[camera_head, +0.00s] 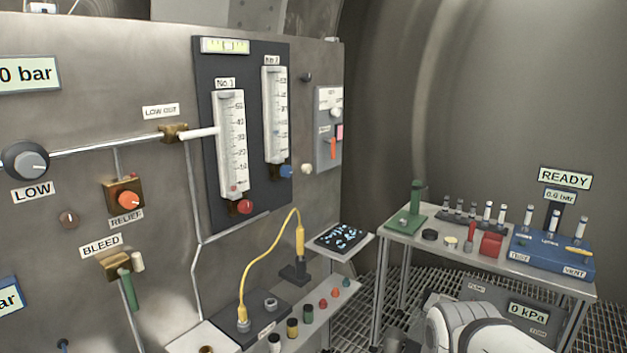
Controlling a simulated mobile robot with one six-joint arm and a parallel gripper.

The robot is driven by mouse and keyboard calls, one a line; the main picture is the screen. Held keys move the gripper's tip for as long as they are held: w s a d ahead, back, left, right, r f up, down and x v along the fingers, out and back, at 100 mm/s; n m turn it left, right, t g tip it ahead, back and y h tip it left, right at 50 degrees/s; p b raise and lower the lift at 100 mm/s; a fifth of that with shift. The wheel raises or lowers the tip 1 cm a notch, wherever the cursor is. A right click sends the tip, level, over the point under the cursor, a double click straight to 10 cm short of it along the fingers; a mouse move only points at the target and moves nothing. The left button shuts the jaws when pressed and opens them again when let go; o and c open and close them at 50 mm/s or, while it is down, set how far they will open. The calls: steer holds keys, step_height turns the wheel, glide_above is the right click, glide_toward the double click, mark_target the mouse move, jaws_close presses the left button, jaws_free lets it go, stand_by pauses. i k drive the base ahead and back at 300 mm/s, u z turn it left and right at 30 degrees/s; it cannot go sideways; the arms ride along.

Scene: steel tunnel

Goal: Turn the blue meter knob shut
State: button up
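The blue knob (286,171) is small and sits at the foot of the right flow meter (276,115), labelled No.2, on a dark backing plate. A tall left meter (230,145), labelled No.1, stands beside it with a red knob (246,206) at its foot. The blue knob's turn position is too small to read. White rounded links of my own arm show at the bottom right, well away from the meters. My gripper's fingers are not in view.
A grey switch box (327,155) with a red lever is right of the meters. Below, a yellow cable (267,244) arches over a shelf. A side table (455,249) with a blue device stands at the right. Pipes and valves line the left panel.

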mark_target(285, 170)
steer(key=u, duration=0.15)
steer(key=i, duration=0.9)
steer(key=z, duration=0.05)
